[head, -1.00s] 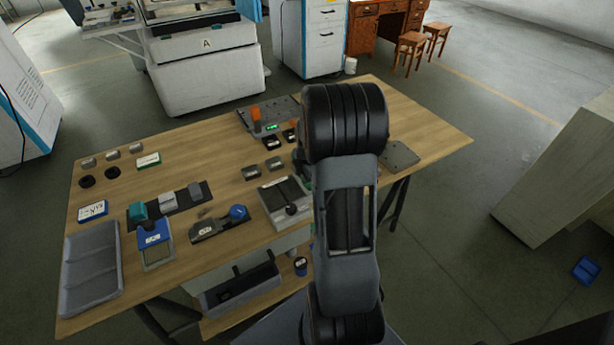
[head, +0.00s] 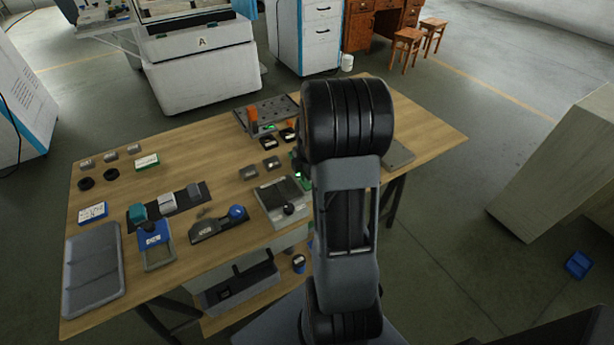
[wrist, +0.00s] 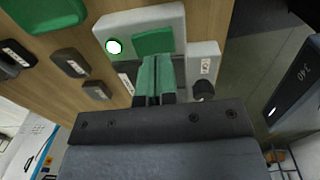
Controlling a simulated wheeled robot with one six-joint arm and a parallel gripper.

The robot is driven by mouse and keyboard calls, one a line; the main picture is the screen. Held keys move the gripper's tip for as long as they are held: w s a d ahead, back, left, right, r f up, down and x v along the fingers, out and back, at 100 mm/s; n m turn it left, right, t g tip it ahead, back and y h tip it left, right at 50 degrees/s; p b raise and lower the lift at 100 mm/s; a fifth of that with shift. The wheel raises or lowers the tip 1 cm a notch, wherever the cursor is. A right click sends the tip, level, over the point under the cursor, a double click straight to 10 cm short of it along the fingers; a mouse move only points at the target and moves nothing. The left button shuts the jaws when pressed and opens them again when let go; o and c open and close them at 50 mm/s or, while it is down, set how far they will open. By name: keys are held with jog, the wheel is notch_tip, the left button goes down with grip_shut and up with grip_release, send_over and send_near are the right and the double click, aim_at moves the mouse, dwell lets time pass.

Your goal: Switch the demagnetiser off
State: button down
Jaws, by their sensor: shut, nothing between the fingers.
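A grey box with a green pad and a glowing white-green lamp, which looks like the demagnetiser (wrist: 176,16), lies ahead of my gripper in the wrist view. In the head view a small green-lit part of it (head: 300,175) seems to show just left of my arm, which hides the rest. My gripper (wrist: 156,62) is shut and empty, its green fingers together over the lower edge of the box. I cannot tell whether they touch it. A labelled plate is partly hidden beside the fingers. No switch is clearly visible.
A smaller grey unit (wrist: 205,57) with a black knob stands close right of the fingers. Small dark labelled blocks (wrist: 70,63) lie to the left. On the wooden bench (head: 110,205) stand a grey tray (head: 93,270), a blue-topped device (head: 153,236) and a plate with orange handles (head: 270,108).

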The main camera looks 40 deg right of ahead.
notch_tip(320, 180, up, 11)
jog(key=s, duration=0.1)
jog(key=shift+s+r, duration=0.15)
jog(key=shift+s, duration=0.15)
jog(key=shift+a, duration=0.1)
jog(key=p, duration=0.3)
jog(key=w+p, duration=0.1)
jog(key=p, duration=0.3)
jog(key=shift+w+d+r+t, duration=0.2)
jog(key=shift+r+t, duration=0.1)
jog(key=shift+r, duration=0.1)
jog(key=shift+f+p, duration=0.2)
jog(key=shift+p, duration=0.15)
jog(key=shift+f, duration=0.1)
jog(key=f, duration=0.4)
jog(key=w+f+p, duration=0.1)
jog(key=f, duration=0.4)
jog(key=w+f+p, duration=0.1)
jog(key=f, duration=0.3)
jog(key=shift+d+f, duration=0.2)
jog(key=shift+f, duration=0.2)
